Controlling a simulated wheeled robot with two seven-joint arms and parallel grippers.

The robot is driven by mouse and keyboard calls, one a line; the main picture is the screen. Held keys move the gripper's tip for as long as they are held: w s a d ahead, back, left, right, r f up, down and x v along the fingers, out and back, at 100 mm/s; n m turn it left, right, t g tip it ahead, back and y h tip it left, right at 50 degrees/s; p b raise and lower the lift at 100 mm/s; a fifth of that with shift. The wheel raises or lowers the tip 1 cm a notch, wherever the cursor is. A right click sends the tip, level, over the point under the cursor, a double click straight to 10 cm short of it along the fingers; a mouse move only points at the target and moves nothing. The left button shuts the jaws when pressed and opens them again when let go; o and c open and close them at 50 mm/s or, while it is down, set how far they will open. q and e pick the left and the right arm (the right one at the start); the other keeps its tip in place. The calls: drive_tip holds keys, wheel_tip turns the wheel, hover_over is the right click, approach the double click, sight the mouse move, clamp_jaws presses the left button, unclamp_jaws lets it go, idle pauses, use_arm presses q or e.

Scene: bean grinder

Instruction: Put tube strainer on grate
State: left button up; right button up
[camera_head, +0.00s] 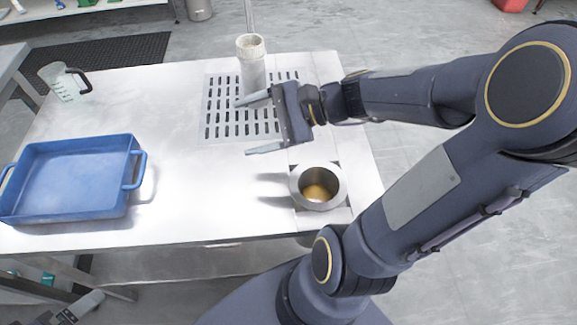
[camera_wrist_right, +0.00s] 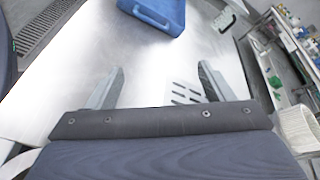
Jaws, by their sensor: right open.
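The tube strainer (camera_head: 252,68) is a pale upright cylinder with an open top. It stands on the slotted grate (camera_head: 222,108) set in the metal table, towards its back edge. My right gripper (camera_head: 254,127) is open and empty over the grate, in front of the strainer, with its fingers pointing left. One finger passes close to the strainer's base; I cannot tell whether they touch. In the right wrist view the open fingers (camera_wrist_right: 160,82) are empty and a pale woven surface, likely the strainer (camera_wrist_right: 298,128), shows at the right edge. Part of my left gripper (camera_head: 82,308) shows at the lower left.
A blue tray (camera_head: 70,205) stands at the table's left front. A clear jug (camera_head: 62,82) with a dark handle is at the back left. A round metal container (camera_head: 318,171) with brownish contents sits near the right front. The table's middle is clear.

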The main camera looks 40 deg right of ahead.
drive_tip(key=s+f+n+g+h, duration=0.1)
drive_tip(key=s+n+h, duration=0.1)
drive_tip(key=s+n, duration=0.2)
drive_tip(key=s+f+n+h, duration=0.1)
drive_tip(key=s+n+h, duration=0.1)
drive_tip(key=n, duration=0.4)
drive_tip(key=s+a+f+n+g+h, duration=0.1)
drive_tip(key=s+n+h, duration=0.2)
drive_tip(key=s+n, duration=0.2)
drive_tip(key=shift+s+a+f+g, duration=0.1)
drive_tip(key=shift+s+f+g, duration=0.2)
drive_tip(key=shift+f, duration=0.1)
drive_tip(key=shift+d+n+h, duration=0.3)
drive_tip(key=shift+d+n, duration=0.05)
drive_tip(key=shift+n, duration=0.35)
drive_tip(key=shift+s+f, duration=0.1)
drive_tip(key=shift+s, duration=0.05)
